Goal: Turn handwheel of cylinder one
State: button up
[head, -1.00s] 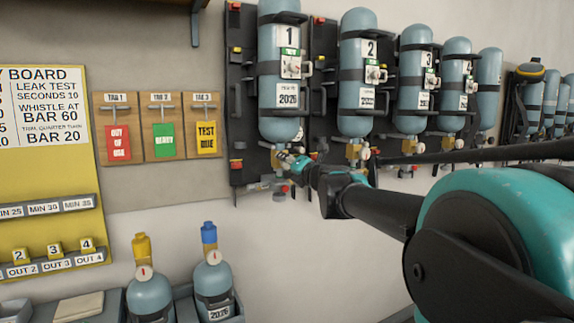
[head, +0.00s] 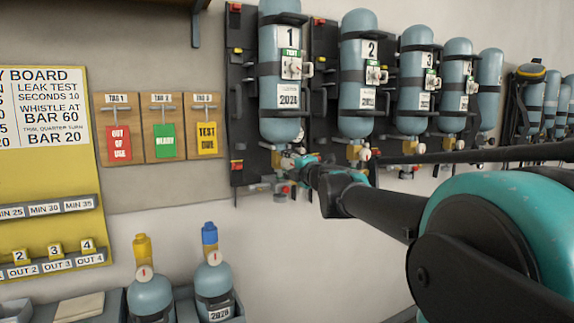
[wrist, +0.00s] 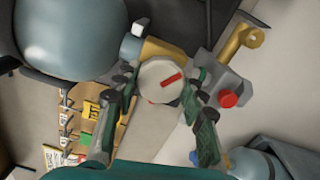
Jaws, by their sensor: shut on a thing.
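Cylinder one (head: 281,112), a blue-grey bottle marked 1, hangs upside down on the leftmost black backplate, with its valve at the bottom. In the wrist view, part of a cylinder (wrist: 75,35) fills the upper left, with a brass valve body (wrist: 163,50) beside it. The handwheel (wrist: 158,72) is a pale round knob with a red stripe across its face. My gripper (wrist: 163,88) has a dark green finger on each side of the handwheel and is shut on it. In the head view my gripper (head: 298,163) is at cylinder one's valve, and the handwheel is mostly hidden.
Cylinder two (head: 359,90) and several more hang to the right. A red knob (wrist: 229,99) on a grey fitting sits close right of my gripper in the wrist view. Tag boards (head: 164,142) hang to the left. Two bottles stand below, one yellow-topped (head: 147,290), one blue-topped (head: 213,285).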

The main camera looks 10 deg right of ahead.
dwell(0.3)
jog(key=o, duration=1.2)
jog(key=shift+c, duration=0.2)
jog(key=v, duration=1.2)
jog(key=shift+f, duration=0.1)
